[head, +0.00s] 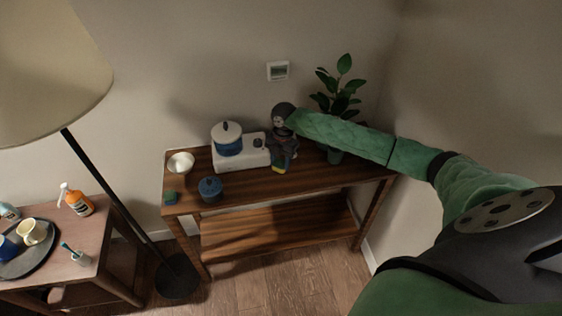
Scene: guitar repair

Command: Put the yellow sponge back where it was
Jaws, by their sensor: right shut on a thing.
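My right gripper (281,160) reaches in from the right over the wooden console table (245,190), pointing down beside the white hotplate. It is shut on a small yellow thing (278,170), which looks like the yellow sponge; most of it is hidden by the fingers. It is low, at or just above the tabletop; I cannot tell whether it touches. My left gripper is not in view.
A white bowl (180,164), a blue lidded pot (210,190) and a small blue-green block (170,198) stand left. A plant (340,95) stands behind my arm. The front right tabletop is clear.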

